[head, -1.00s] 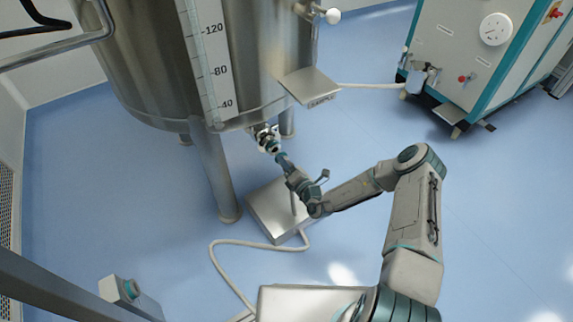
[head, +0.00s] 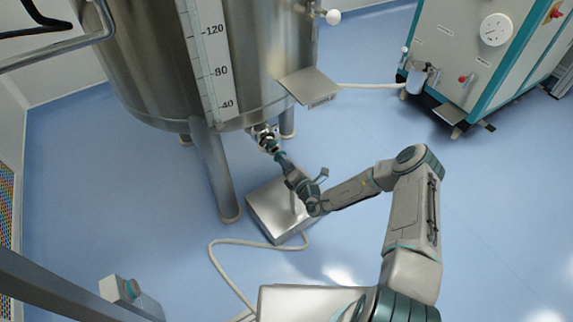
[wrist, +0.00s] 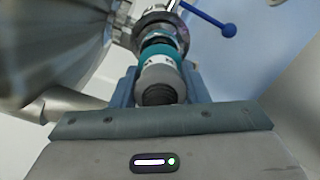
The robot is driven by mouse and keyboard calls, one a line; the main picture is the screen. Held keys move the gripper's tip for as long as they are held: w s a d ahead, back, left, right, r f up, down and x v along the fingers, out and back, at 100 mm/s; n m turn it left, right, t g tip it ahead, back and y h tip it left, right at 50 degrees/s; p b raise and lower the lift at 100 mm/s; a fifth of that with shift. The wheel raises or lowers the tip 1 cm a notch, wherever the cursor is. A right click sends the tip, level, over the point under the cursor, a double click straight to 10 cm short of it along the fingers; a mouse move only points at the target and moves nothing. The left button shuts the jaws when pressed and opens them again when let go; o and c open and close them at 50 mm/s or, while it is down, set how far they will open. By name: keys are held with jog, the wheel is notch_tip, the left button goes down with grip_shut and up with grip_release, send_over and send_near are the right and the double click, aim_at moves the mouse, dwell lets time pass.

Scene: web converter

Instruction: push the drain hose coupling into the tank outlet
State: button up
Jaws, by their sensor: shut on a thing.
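The steel tank (head: 150,75) stands on legs, with its outlet (head: 262,133) low on its underside. My gripper (head: 281,157) is just below and to the right of the outlet, pointing up at it. In the wrist view my gripper (wrist: 160,100) is shut on the hose coupling (wrist: 160,68), which has a teal band and a grey ribbed end. The coupling lines up with the metal outlet fitting (wrist: 155,22) and appears to meet it. The fingers hide part of the coupling, so I cannot tell how deep it sits. A blue-handled lever (wrist: 228,29) is beside the outlet.
A steel box (head: 268,210) with a pale cable (head: 228,243) stands on the floor under my wrist. A tank leg (head: 214,175) is close on the left. A flat steel plate (head: 310,86) juts out at the right. Blue floor (head: 370,125) is free further right.

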jog(key=shift+b+x, duration=0.3)
jog(key=shift+x, duration=1.3)
dwell(0.3)
jog(key=o, duration=1.3)
jog(key=shift+s+d, duration=0.1)
jog(key=p+v, duration=0.4)
jog(key=v, duration=0.9)
jog(key=shift+s+d, duration=0.2)
